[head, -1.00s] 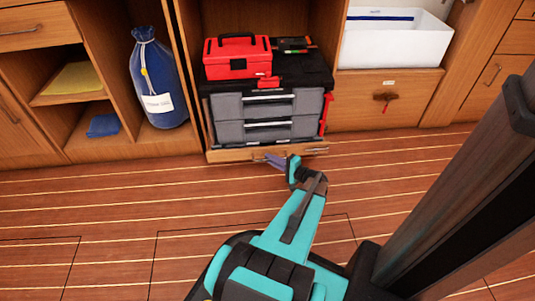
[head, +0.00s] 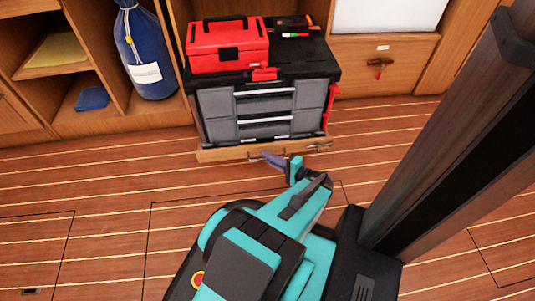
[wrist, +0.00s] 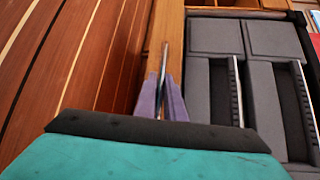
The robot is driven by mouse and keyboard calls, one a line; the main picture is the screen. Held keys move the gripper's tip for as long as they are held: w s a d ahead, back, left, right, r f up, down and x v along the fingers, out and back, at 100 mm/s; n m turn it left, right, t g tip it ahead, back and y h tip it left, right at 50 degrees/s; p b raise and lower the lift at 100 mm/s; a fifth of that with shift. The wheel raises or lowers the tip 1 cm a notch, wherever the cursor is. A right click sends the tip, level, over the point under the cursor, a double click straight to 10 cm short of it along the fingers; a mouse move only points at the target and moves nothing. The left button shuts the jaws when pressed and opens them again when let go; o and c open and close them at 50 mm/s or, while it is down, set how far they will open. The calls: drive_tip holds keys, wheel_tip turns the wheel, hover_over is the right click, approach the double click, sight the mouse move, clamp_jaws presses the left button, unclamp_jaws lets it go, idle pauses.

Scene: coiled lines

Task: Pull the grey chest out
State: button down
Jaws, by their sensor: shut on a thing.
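The grey chest (head: 216,113), with a black top and two silver-handled drawers, stands upright on a wooden slide-out board (head: 225,155). Board and chest stick out past the cabinet fronts beside them. My gripper (head: 273,158) is at the board's front edge, below the chest. Its purple fingers are shut on a metal bar handle (wrist: 164,62) of the board, as the wrist view shows (wrist: 162,98). The chest's grey drawer fronts (wrist: 213,35) lie to the right of the fingers there, apart from them. The fingers partly hide the handle.
A red toolbox (head: 228,47) and small items (head: 294,27) ride on the chest. A red strap (head: 327,108) hangs at its right side. A blue bag (head: 148,50) stands in the left cubby. The plank floor (head: 100,180) in front is clear.

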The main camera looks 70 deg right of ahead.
drive_tip(key=shift+s+a, duration=0.2)
drive_tip(key=c, duration=2.1)
unclamp_jaws()
drive_tip(key=shift+s, duration=0.1)
drive_tip(key=shift+p+v, duration=2.45)
drive_tip(key=shift+v, duration=4.35)
